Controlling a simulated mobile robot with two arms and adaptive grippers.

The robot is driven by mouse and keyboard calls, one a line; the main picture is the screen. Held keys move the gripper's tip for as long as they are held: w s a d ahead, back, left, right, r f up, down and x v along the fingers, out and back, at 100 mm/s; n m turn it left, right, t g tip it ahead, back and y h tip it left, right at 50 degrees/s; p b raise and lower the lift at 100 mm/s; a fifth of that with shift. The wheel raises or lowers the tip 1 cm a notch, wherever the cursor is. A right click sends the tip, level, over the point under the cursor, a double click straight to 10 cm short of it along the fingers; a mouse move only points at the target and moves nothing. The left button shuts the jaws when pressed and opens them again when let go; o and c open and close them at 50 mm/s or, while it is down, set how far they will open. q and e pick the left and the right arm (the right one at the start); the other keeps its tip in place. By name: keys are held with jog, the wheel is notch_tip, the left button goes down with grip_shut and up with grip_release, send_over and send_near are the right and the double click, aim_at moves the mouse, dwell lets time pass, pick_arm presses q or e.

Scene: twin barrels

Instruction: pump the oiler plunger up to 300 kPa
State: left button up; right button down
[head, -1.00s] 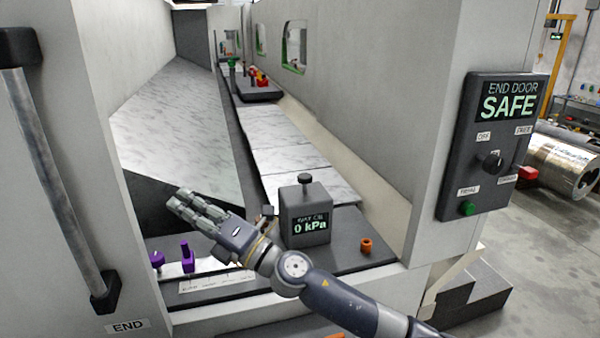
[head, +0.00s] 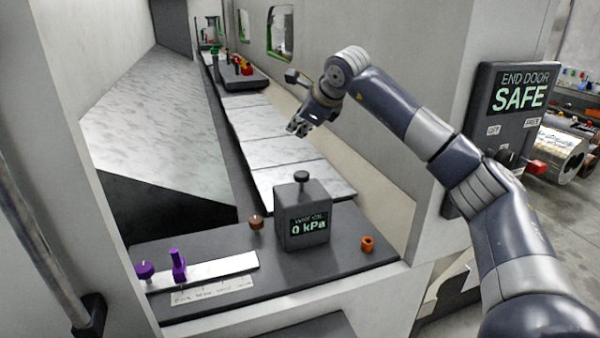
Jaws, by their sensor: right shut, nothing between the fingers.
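The oiler (head: 303,228) is a dark grey box on the dark shelf, and its display reads 0 kPa. Its plunger (head: 302,177) is a black knob on a short stem standing up from the top. My right gripper (head: 298,128) is shut and empty. It points down, above and behind the plunger in the picture, and is apart from it. My left gripper is not in view.
An orange ring (head: 367,243) and a brown knob (head: 256,222) flank the oiler on the dark shelf (head: 225,292). Purple knobs (head: 178,266) stand at the left.

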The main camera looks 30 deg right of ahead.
jog(key=shift+d, duration=0.1)
dwell(0.3)
jog(key=b, duration=0.7)
send_over(296, 172)
jog(key=s, duration=0.2)
jog(key=f, duration=0.7)
jog(key=shift+w+f, duration=0.25)
jog(key=shift+f, duration=0.65)
jog(key=shift+f+b, duration=0.3)
jog(key=shift+f, duration=0.1)
jog(key=shift+f+b, duration=0.85)
jog(key=shift+f, duration=0.35)
dwell(0.6)
dwell(0.4)
jog(key=shift+r+p, duration=1.4)
jog(key=shift+r, duration=0.2)
